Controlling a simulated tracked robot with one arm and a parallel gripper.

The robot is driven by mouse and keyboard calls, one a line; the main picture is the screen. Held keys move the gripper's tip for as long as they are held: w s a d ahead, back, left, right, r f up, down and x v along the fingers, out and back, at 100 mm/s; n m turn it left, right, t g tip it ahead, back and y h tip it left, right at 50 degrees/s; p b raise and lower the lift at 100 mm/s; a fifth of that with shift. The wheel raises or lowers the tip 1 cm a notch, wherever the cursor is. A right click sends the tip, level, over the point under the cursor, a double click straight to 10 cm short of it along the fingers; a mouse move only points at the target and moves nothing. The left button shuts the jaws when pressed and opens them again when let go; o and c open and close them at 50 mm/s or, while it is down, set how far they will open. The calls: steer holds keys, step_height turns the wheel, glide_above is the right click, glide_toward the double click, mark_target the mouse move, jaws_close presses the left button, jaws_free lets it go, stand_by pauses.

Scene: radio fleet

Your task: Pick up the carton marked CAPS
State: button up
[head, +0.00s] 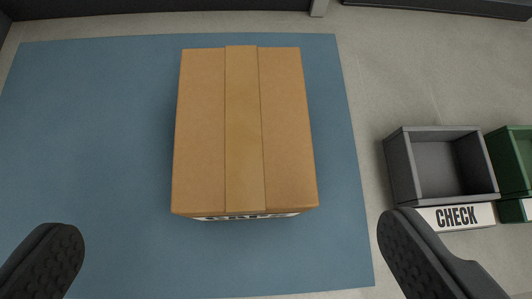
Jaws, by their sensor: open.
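A brown cardboard carton (286,130) with a lighter tape strip down its top sits on a blue mat (80,130). A white label (247,216) shows along its near side, but only the tops of its letters are visible, so I cannot read it. My gripper (235,255) is open and empty. Its two dark fingers are spread wide at the lower left and lower right, nearer to the camera than the carton, with the carton ahead between them in the picture.
A grey open bin (400,170) labelled CHECK stands right of the mat and looks empty. A green bin (495,160) is beside it, cut off by the picture edge. A dark edge runs along the back. The mat is bare around the carton.

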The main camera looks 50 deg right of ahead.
mark_target(242, 133)
steer(key=x, duration=0.7)
steer(key=shift+f, duration=0.1)
steer(key=shift+p+x, duration=0.35)
steer(key=shift+x, duration=2.7)
steer(key=shift+d, duration=0.15)
steer(key=shift+c, duration=0.3)
steer(key=shift+r, duration=0.2)
steer(key=c, duration=1)
steer(key=shift+c, duration=0.2)
